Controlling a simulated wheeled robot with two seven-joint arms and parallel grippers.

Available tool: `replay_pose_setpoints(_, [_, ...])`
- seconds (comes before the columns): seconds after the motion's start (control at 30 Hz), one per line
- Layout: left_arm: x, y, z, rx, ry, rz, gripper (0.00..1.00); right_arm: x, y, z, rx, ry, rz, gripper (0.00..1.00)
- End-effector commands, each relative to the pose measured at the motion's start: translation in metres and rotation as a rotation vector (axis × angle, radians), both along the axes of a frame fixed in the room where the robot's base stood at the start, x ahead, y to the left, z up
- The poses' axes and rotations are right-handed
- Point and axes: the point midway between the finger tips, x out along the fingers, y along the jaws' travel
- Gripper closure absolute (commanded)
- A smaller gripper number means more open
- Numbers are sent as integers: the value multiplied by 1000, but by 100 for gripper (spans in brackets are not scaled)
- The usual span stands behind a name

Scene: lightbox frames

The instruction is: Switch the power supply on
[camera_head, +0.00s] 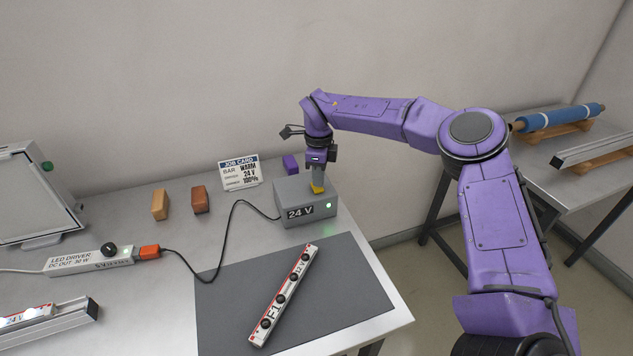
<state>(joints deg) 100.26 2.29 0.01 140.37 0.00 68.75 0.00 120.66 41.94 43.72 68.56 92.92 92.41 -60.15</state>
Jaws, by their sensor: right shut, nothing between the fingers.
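The power supply (292,213) is a grey box marked 24 V on the back right part of the table. A small green light (328,206) glows on its front face. My right gripper (318,188) is shut and empty, pointing down with its yellow tips at the top of the box. Whether the tips touch the box, and any switch under them, cannot be made out. A black cable runs left from the box to an orange plug (149,252) at the LED driver (88,261). My left gripper is not in view.
A dark mat (235,307) holds an LED bar (283,296) in front of the box. A job card (239,172), a purple block (290,164) and two brown blocks (200,199) stand behind. A lightbox frame (30,200) is at left. A second table (590,188) stands right.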

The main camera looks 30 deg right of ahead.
Motion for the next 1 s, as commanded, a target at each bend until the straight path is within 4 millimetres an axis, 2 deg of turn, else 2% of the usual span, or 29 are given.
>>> replay_pose_setpoints(0.03, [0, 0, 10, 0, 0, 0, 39, 0, 0, 11, 1, -1, 0, 100])
replay_pose_setpoints(0.5, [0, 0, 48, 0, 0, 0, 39, 1, 0, 54, 0, -3, 0, 100])
replay_pose_setpoints(1.0, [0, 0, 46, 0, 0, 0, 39, 1, 0, 53, 0, -3, 0, 100])
